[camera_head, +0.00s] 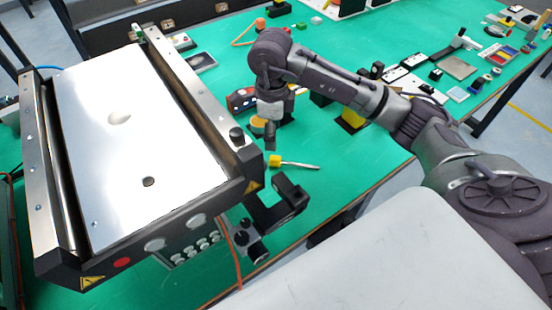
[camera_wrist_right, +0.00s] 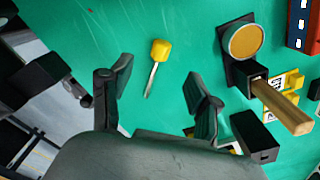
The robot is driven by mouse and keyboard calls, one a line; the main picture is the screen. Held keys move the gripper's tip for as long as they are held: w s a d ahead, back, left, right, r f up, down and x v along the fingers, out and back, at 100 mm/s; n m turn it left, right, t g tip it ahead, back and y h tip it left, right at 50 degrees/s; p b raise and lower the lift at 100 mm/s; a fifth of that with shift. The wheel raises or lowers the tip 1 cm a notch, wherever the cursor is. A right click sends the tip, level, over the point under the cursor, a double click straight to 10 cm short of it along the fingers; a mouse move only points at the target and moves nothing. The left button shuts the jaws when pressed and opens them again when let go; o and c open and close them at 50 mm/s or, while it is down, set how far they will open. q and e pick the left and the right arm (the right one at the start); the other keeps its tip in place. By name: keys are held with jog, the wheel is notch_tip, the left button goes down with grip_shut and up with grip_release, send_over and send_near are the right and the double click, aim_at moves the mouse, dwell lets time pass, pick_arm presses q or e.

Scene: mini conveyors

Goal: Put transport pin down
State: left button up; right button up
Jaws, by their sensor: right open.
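A pin with a yellow head and a thin metal shaft (camera_head: 295,164), which looks like the transport pin, lies on the green table beside the conveyor. In the right wrist view the pin (camera_wrist_right: 160,51) lies on the green surface, its shaft pointing toward the space between my fingers. My right gripper (camera_head: 271,142) is above the table close to the pin's yellow head. In the wrist view my right gripper (camera_wrist_right: 163,85) is open, its two fingers apart with nothing held between them. My left gripper is not in view.
A mini conveyor (camera_head: 218,118) with a pale belt fills the left. A black bracket (camera_head: 283,203) sticks out at its near corner. Bare green table surrounds the pin.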

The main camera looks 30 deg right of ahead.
send_over(275, 158)
jog(key=f, duration=0.4)
jog(key=shift+a+f, duration=0.25)
jog(key=shift+f+p, duration=0.35)
jog(key=shift+f, duration=0.15)
jog(key=f, duration=0.1)
jog(key=f+p, duration=0.1)
jog(key=f, duration=0.2)
jog(key=shift+d+f, duration=0.2)
jog(key=shift+d, duration=0.1)
jog(key=shift+f, duration=0.3)
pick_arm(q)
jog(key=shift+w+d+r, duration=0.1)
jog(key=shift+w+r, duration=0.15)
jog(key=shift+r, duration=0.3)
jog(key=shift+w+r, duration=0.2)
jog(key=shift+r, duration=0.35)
pick_arm(e)
grip_shut()
